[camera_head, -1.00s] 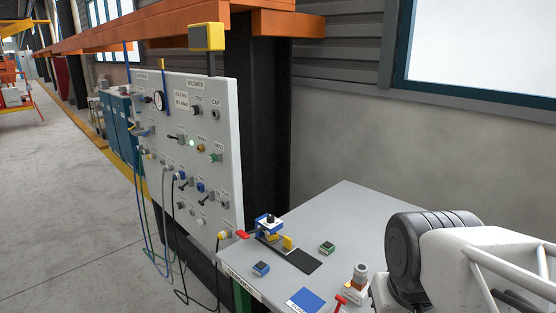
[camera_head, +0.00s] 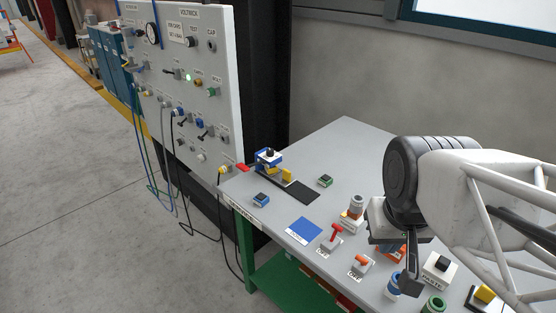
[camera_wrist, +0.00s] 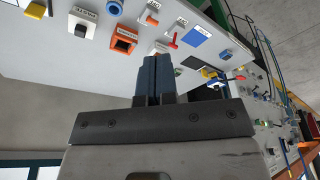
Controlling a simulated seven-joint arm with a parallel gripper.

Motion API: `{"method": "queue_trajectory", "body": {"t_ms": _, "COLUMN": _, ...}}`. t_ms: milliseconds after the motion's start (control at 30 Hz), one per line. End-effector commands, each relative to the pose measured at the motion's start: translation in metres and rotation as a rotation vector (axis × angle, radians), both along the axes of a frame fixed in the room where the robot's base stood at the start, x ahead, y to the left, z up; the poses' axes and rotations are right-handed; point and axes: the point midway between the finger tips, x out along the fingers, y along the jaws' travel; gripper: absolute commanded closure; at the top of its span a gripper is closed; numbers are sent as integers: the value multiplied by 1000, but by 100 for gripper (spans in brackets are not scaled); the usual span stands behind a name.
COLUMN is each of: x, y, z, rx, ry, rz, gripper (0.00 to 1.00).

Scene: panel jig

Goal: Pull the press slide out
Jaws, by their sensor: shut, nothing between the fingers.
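The press (camera_head: 268,158) stands at the left back of the grey table, a blue and white body with a dark knob on top. A yellow block (camera_head: 287,175), seemingly the slide's grip, sits beside it on a dark strip (camera_head: 300,191). In the wrist view the press (camera_wrist: 212,75) shows small, right of the fingers. My gripper (camera_head: 411,284) is over the table's right front part, well apart from the press. In the wrist view its two dark fingers (camera_wrist: 152,72) are together, with nothing between them.
A red-handled switch (camera_head: 335,235), an orange-handled switch (camera_head: 362,262), a stacked post (camera_head: 354,210) and a white box with a black knob (camera_head: 438,267) stand near my gripper. A blue square (camera_head: 304,231) lies flat. An upright panel (camera_head: 190,90) with cables borders the table's left.

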Motion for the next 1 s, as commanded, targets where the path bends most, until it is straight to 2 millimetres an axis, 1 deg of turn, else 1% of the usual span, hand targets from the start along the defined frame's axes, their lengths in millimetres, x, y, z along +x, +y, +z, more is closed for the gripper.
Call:
{"method": "queue_trajectory", "body": {"t_ms": 467, "x": 0, "y": 0, "z": 0, "rx": 0, "ry": 0, "rz": 0, "gripper": 100}}
{"method": "queue_trajectory", "body": {"t_ms": 700, "x": 6, "y": 0, "z": 2, "rx": -2, "ry": 2, "rz": 7, "gripper": 63}}
{"method": "queue_trajectory", "body": {"t_ms": 733, "x": 8, "y": 1, "z": 2, "rx": -1, "ry": 3, "rz": 10, "gripper": 62}}
{"method": "queue_trajectory", "body": {"t_ms": 867, "x": 21, "y": 2, "z": 5, "rx": -5, "ry": 10, "rz": 30, "gripper": 62}}
{"method": "queue_trajectory", "body": {"t_ms": 1000, "x": 45, "y": 5, "z": 10, "rx": -10, "ry": 21, "rz": 62, "gripper": 62}}
